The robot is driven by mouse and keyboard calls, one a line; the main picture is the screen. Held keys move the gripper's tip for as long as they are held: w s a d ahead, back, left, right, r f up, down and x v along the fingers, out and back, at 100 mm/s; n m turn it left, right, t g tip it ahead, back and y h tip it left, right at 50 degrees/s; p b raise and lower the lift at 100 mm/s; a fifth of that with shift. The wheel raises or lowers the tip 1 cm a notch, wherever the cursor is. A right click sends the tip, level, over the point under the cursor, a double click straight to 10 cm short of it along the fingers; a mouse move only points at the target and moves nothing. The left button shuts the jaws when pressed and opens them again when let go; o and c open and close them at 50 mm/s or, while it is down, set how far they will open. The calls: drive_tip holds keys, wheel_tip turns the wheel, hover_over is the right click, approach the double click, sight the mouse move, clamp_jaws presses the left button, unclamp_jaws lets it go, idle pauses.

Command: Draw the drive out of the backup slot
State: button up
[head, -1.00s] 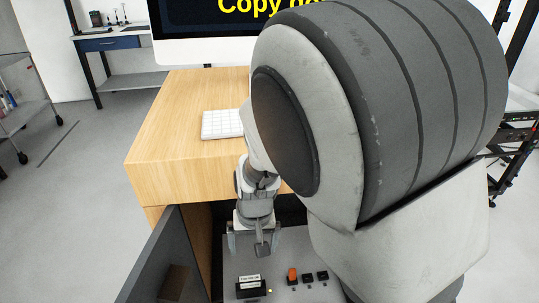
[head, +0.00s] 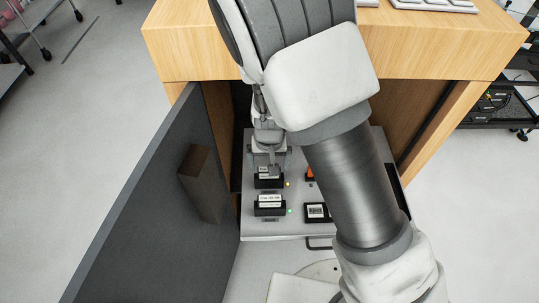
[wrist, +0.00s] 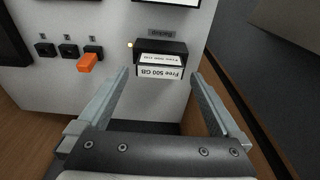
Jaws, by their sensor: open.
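A black drive with white labels (wrist: 160,69), one reading "Free 500 GB", sits in a slot of the grey panel (wrist: 115,18). A small tag above the slot (wrist: 160,32) is too small to read surely. A yellow light glows beside it. My gripper (wrist: 160,78) is open, with its fingers on either side of the drive's line and seemingly short of it. In the head view my gripper (head: 268,160) hangs over the upper drive (head: 269,182), partly hiding it. A second labelled drive (head: 270,205) with a green light sits just below.
An orange plug or switch (wrist: 88,62) and small black sockets (wrist: 56,49) lie left of the drive in the wrist view. A black unit with a white label (head: 317,211) is on the panel. The open dark door (head: 150,225) with a brown block (head: 201,182) stands to the left.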

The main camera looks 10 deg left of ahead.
drive_tip(key=shift+w+f+b, duration=0.15)
drive_tip(key=shift+f+b, duration=0.1)
drive_tip(key=shift+f, duration=0.9)
drive_tip(key=shift+w+f+b, duration=0.1)
drive_tip(key=shift+f+b, duration=0.15)
drive_tip(key=shift+f, duration=0.9)
drive_tip(key=c, duration=1.3)
drive_tip(key=shift+o, duration=0.2)
drive_tip(key=shift+r+p, duration=3.3)
drive_tip(key=shift+r, duration=0.45)
